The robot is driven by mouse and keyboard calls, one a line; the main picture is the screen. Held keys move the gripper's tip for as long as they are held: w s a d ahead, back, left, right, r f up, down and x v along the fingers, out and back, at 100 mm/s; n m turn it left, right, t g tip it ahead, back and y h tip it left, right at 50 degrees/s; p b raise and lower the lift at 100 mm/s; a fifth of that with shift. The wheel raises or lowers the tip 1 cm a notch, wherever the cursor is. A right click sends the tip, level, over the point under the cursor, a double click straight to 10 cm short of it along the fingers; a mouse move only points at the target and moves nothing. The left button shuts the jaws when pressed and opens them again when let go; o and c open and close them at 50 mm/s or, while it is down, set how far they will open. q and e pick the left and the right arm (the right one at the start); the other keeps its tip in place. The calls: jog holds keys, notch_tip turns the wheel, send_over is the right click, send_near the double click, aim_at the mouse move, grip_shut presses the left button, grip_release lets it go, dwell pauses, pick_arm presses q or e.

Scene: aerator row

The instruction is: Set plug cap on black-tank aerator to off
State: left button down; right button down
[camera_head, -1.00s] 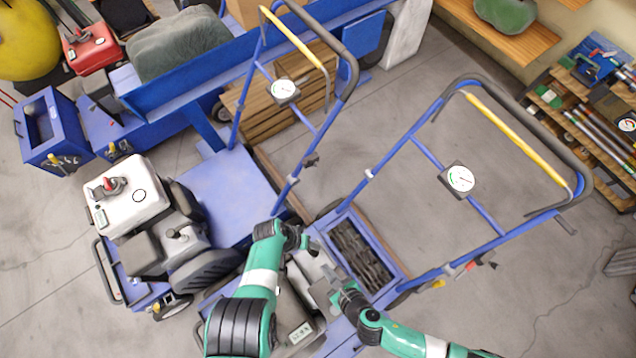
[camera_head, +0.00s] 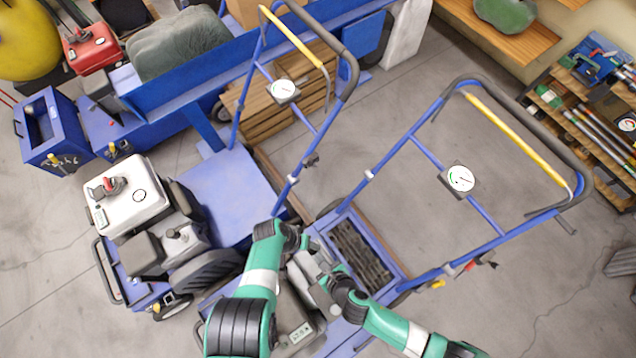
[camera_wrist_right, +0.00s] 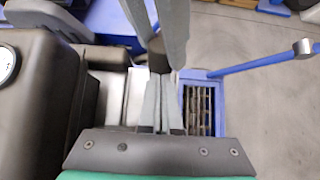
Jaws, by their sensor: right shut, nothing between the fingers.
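The black-tank aerator (camera_head: 360,230) stands at the bottom middle of the head view, largely covered by my arms. Its black tank fills the left of the right wrist view (camera_wrist_right: 45,115), with a round white dial at the edge. My right gripper (camera_head: 326,281) is over the engine area beside the tank. Its fingers are shut and empty in the right wrist view (camera_wrist_right: 160,85). A small dark piece (camera_wrist_right: 158,58) shows at their tips; I cannot tell whether it is the plug cap. My left gripper (camera_head: 303,242) is close by, its jaws unclear.
A white-tank aerator (camera_head: 185,220) stands to the left. Blue handle frames with yellow bars (camera_head: 520,145) rise behind the machines. A tool shelf (camera_head: 600,110) is at the far right. The concrete floor (camera_head: 520,300) at the lower right is clear.

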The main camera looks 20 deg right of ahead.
pick_arm(q)
jog(key=shift+w+d+r, duration=0.1)
pick_arm(e)
jog(key=shift+w+a+r, duration=0.2)
jog(key=shift+w+r, duration=0.15)
jog(key=shift+r, duration=0.35)
pick_arm(q)
jog(key=c, duration=0.8)
grip_release()
jog(key=o, duration=0.4)
pick_arm(e)
jog(key=shift+w+d, duration=0.1)
jog(key=shift+w, duration=0.05)
